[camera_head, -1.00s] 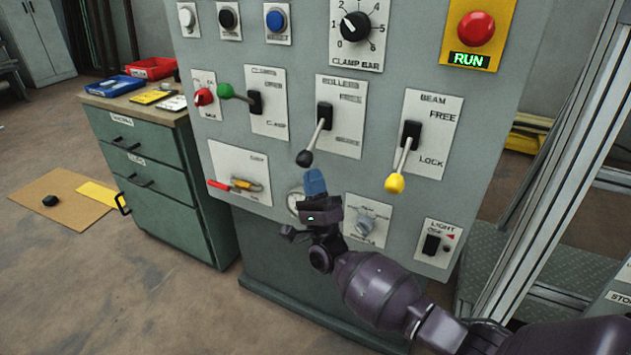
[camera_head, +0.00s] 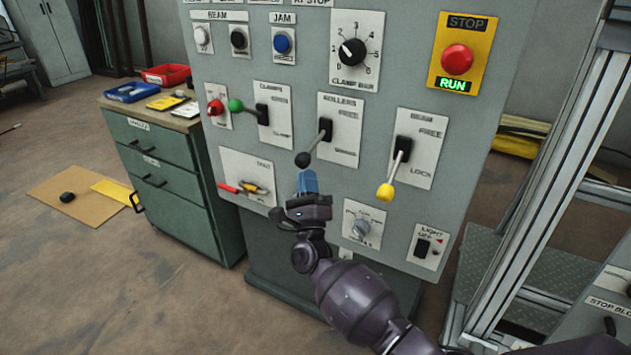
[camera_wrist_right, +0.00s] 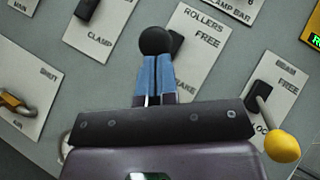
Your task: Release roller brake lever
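The roller brake lever (camera_head: 313,145) has a black ball knob (camera_head: 302,160) and slants down and left from its slot on the plate marked ROLLERS, with FREE at the top. My right gripper (camera_head: 307,182) has blue fingertips just below the knob. In the right wrist view the knob (camera_wrist_right: 157,40) sits right at the ends of the blue fingers (camera_wrist_right: 157,75). The fingers lie side by side with only a narrow gap, and the knob is not between them. Whether they touch it is unclear. My left gripper is out of view.
The yellow-knobbed beam lever (camera_head: 386,192) is to the right, and the green-knobbed clamp lever (camera_head: 237,106) to the left. A red stop button (camera_head: 457,59) is at the upper right. A green drawer cabinet (camera_head: 175,175) stands left of the panel.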

